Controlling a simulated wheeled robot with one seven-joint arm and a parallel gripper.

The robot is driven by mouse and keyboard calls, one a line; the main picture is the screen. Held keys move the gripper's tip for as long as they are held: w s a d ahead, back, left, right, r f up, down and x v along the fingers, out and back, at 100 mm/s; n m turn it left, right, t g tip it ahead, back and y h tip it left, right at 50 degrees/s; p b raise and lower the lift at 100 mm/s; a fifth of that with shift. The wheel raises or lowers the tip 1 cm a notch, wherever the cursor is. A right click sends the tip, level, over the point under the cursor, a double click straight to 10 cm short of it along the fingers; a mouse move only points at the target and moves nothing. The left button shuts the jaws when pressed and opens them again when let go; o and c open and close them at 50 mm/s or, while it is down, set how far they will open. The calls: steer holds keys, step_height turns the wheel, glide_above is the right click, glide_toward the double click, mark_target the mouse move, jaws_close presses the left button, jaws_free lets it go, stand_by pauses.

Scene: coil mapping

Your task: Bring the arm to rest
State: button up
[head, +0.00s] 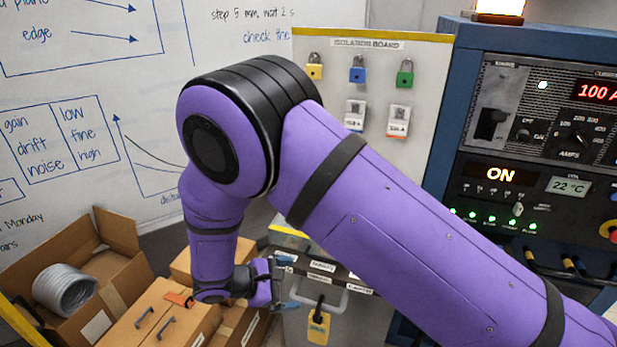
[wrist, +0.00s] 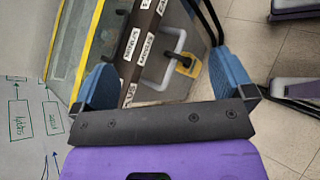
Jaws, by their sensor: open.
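My gripper (head: 285,282) is at the end of my purple arm, low in the middle of the head view. In the wrist view, my gripper (wrist: 163,68) has its two blue fingers wide apart, with nothing between them. My arm hides part of the case there.
Cardboard boxes (head: 150,310) stand left of and below my gripper, one open with a grey coil (head: 64,289). The isolation board (head: 420,80) with padlocks stands behind my arm. A power cabinet (head: 540,130) reading ON is at right. A whiteboard (head: 60,110) covers the left.

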steer(key=w+d+r+m+g+y, duration=0.1)
steer(key=d+r+m+g+y, duration=0.3)
steer(key=d+r, duration=0.8)
steer(key=d+r+m+g+y, duration=0.15)
steer(key=d+r+m, duration=0.5)
steer(key=r, duration=0.85)
steer(key=s+d+r+m+t+y, duration=0.2)
steer(key=s+d+r+m+t, duration=0.1)
steer(key=s+d+r, duration=0.3)
steer(key=s+d+r+m+t+y, duration=0.3)
steer(key=s+d+r, duration=0.3)
steer(key=s+d, duration=0.4)
steer(key=shift+s+d+r+m+y, duration=0.4)
steer(key=shift+s+m, duration=0.25)
steer(key=shift+s, duration=0.8)
